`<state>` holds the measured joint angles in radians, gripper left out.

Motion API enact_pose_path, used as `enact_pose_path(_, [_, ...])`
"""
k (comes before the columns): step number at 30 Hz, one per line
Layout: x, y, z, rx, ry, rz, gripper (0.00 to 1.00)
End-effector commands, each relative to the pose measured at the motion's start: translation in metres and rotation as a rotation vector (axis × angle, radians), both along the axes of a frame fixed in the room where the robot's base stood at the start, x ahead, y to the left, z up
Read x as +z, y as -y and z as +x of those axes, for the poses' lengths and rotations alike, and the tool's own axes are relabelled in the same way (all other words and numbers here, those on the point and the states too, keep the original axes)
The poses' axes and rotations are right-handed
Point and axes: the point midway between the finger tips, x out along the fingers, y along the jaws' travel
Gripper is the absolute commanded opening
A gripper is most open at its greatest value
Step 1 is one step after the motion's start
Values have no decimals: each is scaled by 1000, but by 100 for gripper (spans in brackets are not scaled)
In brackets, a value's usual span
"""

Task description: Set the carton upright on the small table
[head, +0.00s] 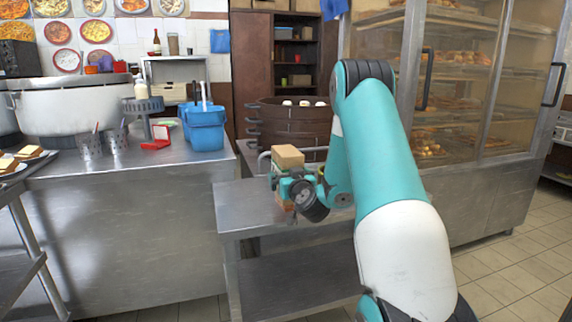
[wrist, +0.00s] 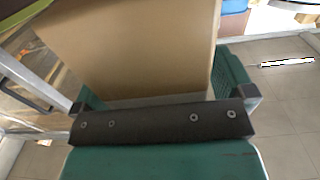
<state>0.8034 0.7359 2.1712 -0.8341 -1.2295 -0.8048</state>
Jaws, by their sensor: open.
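The carton (head: 288,156) is a tan cardboard box that stands upright at the back of the small metal table (head: 238,222), its top above my gripper and its lower part showing beneath. My gripper (head: 285,184) is open around the carton's middle, with the arm reaching in from the right. In the wrist view the carton (wrist: 140,45) fills the space between the two green fingers of my gripper (wrist: 165,95). Whether the fingers touch it is unclear. The gripper hides part of the carton and of its base in the head view.
A brown stacked steamer (head: 290,125) stands behind the carton. A steel counter to the left holds a blue caddy (head: 204,127), a red box (head: 157,138) and a large pot (head: 75,108). A glass pastry cabinet (head: 465,110) stands right. The table's front left is clear.

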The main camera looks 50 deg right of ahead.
Motion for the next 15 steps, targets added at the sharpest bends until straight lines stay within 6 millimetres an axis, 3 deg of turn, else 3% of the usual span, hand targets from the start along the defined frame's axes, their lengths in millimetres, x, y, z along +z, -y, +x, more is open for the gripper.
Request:
enact_pose_path(10, [-1, 2, 4, 0, 0, 0, 100])
enact_pose_path(15, [-1, 2, 4, 0, 0, 0, 63])
